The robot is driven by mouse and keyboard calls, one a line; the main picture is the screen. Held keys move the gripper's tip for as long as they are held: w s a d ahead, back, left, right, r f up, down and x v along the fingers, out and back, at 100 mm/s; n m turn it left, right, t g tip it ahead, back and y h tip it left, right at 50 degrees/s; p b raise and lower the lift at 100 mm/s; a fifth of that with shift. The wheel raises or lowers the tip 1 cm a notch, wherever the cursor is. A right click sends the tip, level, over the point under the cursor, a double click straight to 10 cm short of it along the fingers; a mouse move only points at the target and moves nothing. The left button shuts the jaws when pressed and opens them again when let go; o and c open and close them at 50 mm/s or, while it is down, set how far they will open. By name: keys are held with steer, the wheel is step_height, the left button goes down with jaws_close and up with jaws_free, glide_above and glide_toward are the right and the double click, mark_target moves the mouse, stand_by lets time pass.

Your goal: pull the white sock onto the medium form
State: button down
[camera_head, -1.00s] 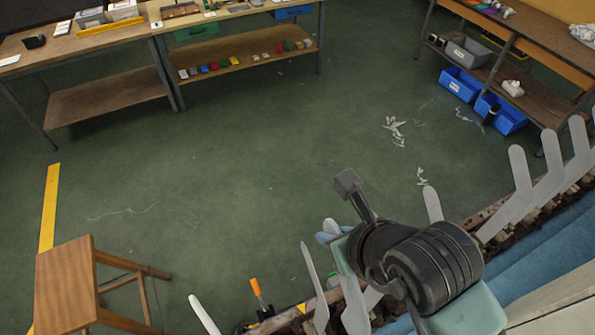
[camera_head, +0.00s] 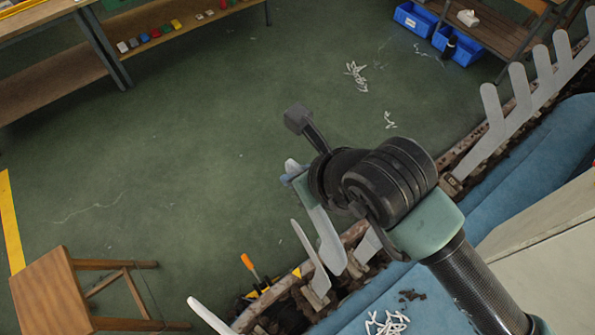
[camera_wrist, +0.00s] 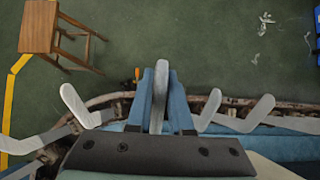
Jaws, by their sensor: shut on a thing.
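My gripper (camera_head: 293,176) has blue fingers, seen on both sides of a pale upright thing in the wrist view (camera_wrist: 160,88). It is shut on this thing, which looks like the white sock (camera_wrist: 161,72) at a form's rounded tip. In the head view a pale tip (camera_head: 291,164) shows just above the fingers. A long pale form (camera_head: 327,240) runs from the fingers down to the rail. I cannot tell where sock ends and form begins, nor which form is the medium one. My wrist hides part of the row.
Bare grey forms stand close on both sides, one at left (camera_head: 309,258) and several at right (camera_head: 518,85). A blue padded surface (camera_head: 470,265) lies behind the rail, with white scraps (camera_head: 386,323). A wooden stool (camera_head: 50,293) stands lower left. The green floor (camera_head: 200,140) is mostly clear.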

step_height(320, 180, down, 6)
steer(key=b, duration=0.3)
steer(key=shift+r, duration=0.1)
steer(key=shift+p, duration=1.35)
stand_by(1.5)
